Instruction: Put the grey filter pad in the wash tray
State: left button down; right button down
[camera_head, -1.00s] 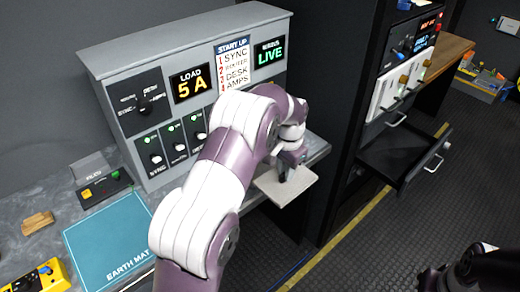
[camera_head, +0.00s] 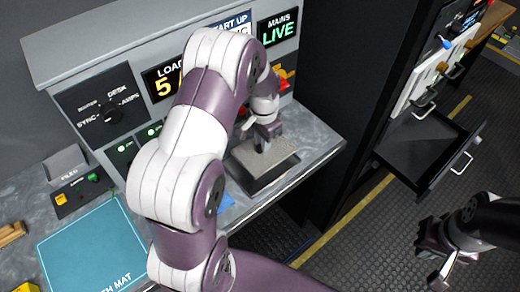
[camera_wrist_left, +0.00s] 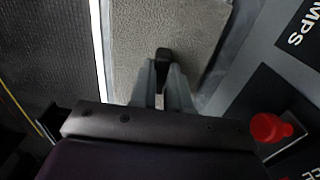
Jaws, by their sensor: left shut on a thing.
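The grey filter pad (camera_head: 280,150) is a flat, square, light grey piece at the right part of the bench. My left gripper (camera_head: 264,143) is shut on it from above. In the left wrist view the pad (camera_wrist_left: 190,30) fills the upper middle, with my left fingertips (camera_wrist_left: 163,60) on it. A dark, shallow tray (camera_head: 266,186), apparently the wash tray, shows beneath the pad's near side. I cannot tell whether the pad touches it; my left arm hides part of both. My right gripper (camera_head: 438,256) is over the floor at the lower right; its jaw opening is unclear.
The grey control console (camera_head: 100,62) stands behind the bench, with red knobs close to my left gripper. The blue earth mat (camera_head: 92,245) lies at the left. A dark rack with an open drawer (camera_head: 425,160) stands at the right, beyond the bench end.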

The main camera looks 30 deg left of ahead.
aim_at(260, 153)
pick_arm(q)
jog(key=f, duration=0.2)
jog(key=s+f+p, duration=0.1)
jog(key=f, duration=0.1)
jog(key=shift+a+f, duration=0.2)
jog(key=shift+f, duration=0.05)
jog(key=shift+w+f, duration=0.15)
jog(key=shift+f, duration=0.2)
jog(key=c, duration=1.1)
grip_release()
jog(key=shift+r, duration=0.1)
